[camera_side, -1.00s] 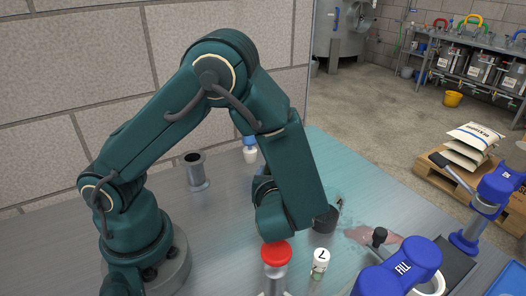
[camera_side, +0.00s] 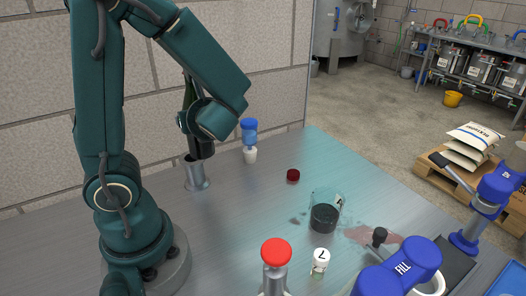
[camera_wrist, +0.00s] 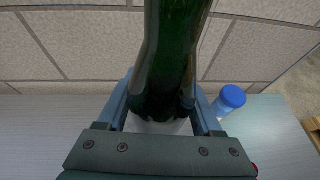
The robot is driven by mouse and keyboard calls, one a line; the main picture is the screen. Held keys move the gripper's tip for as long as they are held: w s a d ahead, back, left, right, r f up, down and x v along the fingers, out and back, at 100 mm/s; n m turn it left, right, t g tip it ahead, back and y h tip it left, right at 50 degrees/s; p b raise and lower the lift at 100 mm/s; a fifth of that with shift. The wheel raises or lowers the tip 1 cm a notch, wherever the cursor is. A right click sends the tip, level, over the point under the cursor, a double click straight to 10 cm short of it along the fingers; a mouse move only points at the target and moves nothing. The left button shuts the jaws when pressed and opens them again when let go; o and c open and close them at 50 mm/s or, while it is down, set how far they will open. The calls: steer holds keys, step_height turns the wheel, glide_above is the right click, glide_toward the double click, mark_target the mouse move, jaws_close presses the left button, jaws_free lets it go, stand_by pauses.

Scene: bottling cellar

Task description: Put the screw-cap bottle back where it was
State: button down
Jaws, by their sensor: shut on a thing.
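My gripper (camera_wrist: 160,106) is shut on a dark green bottle (camera_wrist: 172,55). In the side view the bottle's upper part (camera_side: 188,92) rises behind my wrist, and its lower end shows below. The bottle's top is out of the wrist view. A dark red cap (camera_side: 293,176) lies on the bench, apart from the bottle.
A blue-topped white item (camera_side: 250,140) stands close right of the holder, by the wall. A glass beaker (camera_side: 325,214) with dark liquid, a small white-labelled vial (camera_side: 320,262) and a red-topped metal piece (camera_side: 276,254) stand nearer. A reddish wet patch (camera_side: 371,235) lies right of the beaker.

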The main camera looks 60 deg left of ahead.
steer(key=shift+n+g, duration=0.5)
steer(key=shift+g, duration=0.1)
steer(key=shift+w+d+f, duration=0.8)
steer(key=shift+w+f, duration=0.55)
steer(key=shift+f, duration=0.35)
steer(key=shift+w+d+f, duration=0.75)
steer(key=shift+w+f, duration=0.6)
steer(key=shift+f, duration=0.35)
steer(key=shift+w+d+f, duration=0.8)
steer(key=shift+w+f, duration=0.55)
steer(key=shift+f, duration=0.35)
steer(key=shift+f, duration=0.1)
steer(key=shift+c, duration=0.2)
jaws_free()
